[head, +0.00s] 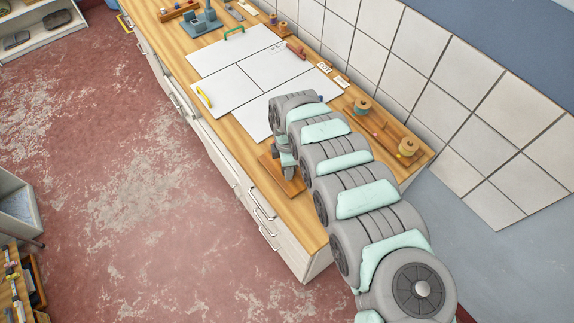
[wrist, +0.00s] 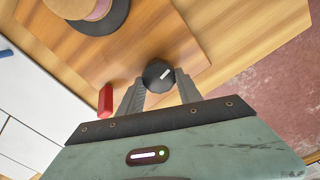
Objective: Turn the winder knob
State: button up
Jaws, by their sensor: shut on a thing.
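The winder knob (wrist: 158,74) is a black round knob with a short white mark on its top, pointing up and to the right in the wrist view. It sits on a brown wooden base board (wrist: 185,35). My gripper (wrist: 160,84) is shut on it, with one grey finger on each side. Part of the knob lies between the fingers. In the head view the base board (head: 290,186) shows at the bench's front edge. My arm hides the knob there.
A round dark-rimmed spool-like part (wrist: 98,14) and a red peg-like piece (wrist: 106,99) are close to the knob. White panels (head: 240,80) lie farther along the bench. A wooden rack with spools (head: 375,125) stands by the tiled wall. The floor in front is clear.

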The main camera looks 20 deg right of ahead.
dwell(0.4)
jog(key=o, duration=1.4)
jog(key=shift+c, duration=0.2)
jog(key=shift+r, duration=0.1)
notch_tip(320, 180, up, 11)
jog(key=b, duration=0.2)
jog(key=shift+f, duration=0.2)
